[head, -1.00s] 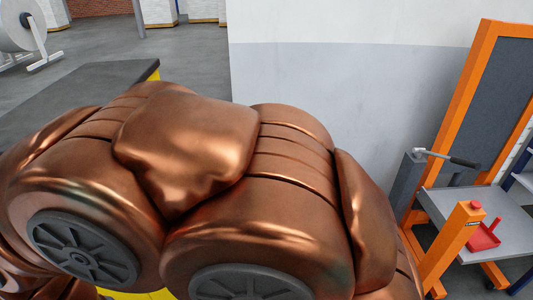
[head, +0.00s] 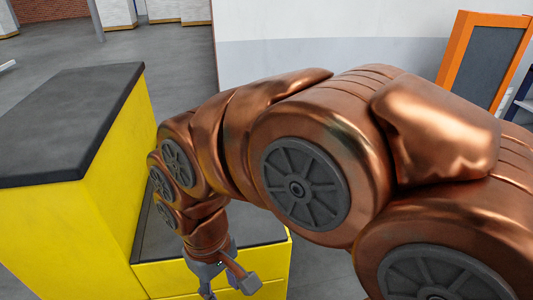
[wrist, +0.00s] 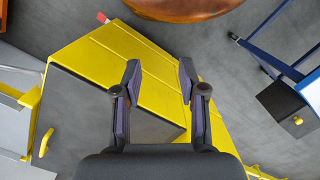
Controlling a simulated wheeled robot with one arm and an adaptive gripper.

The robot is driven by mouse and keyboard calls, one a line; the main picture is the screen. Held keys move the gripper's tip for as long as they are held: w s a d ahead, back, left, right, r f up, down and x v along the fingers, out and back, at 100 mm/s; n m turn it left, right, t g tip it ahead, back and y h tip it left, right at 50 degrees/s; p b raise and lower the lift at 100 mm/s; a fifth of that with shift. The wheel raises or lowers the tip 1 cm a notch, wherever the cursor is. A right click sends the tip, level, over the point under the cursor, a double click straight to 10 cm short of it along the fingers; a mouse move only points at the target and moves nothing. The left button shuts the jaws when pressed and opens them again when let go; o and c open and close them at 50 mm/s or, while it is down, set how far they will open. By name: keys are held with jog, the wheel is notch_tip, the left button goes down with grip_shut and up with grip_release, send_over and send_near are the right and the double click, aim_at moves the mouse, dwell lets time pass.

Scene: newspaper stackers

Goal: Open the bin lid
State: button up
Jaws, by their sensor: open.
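A yellow unit fills the left of the head view, with a tall part under a dark top (head: 65,110) and a lower yellow part (head: 215,275) beside it with its own dark top (head: 255,220). I cannot tell for sure which part is the bin lid. My gripper (head: 228,285) hangs at the lower part's near edge, partly cut off by the frame bottom. In the wrist view my gripper (wrist: 160,70) is open and empty, its fingers apart over a yellow surface (wrist: 155,95). A dark panel (wrist: 90,110) lies left of the fingers, with a yellow handle (wrist: 46,142) near its left edge.
An orange-framed dark board (head: 485,60) stands at the back right by a white and grey wall (head: 320,45). In the wrist view a blue frame (wrist: 285,55) and a dark box with a yellow knob (wrist: 288,110) are at the right. Open grey floor (head: 60,45) lies behind the unit.

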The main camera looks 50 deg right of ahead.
jog(key=w+d+r+m+t+b, duration=0.1)
jog(key=w+d, duration=0.3)
jog(key=w, duration=0.5)
jog(key=w+d+r+t+y+b, duration=0.15)
jog(key=w+d, duration=0.25)
jog(key=w, duration=0.5)
jog(key=w+d+m+t+b, duration=0.1)
jog(key=w+d+t, duration=0.15)
jog(key=w, duration=0.65)
jog(key=w+d+f+m+t+h+b, duration=0.1)
jog(key=w+d+f+m+b, duration=0.2)
jog(key=d, duration=1.3)
jog(key=w+d+f+m+h, duration=0.25)
jog(key=d+f, duration=0.25)
jog(key=d, duration=1.2)
jog(key=shift+m+y, duration=0.35)
jog(key=shift+y, duration=0.05)
jog(key=shift+p+x, duration=0.9)
jog(key=shift+x, duration=2.9)
jog(key=shift+a, duration=0.1)
grip_shut()
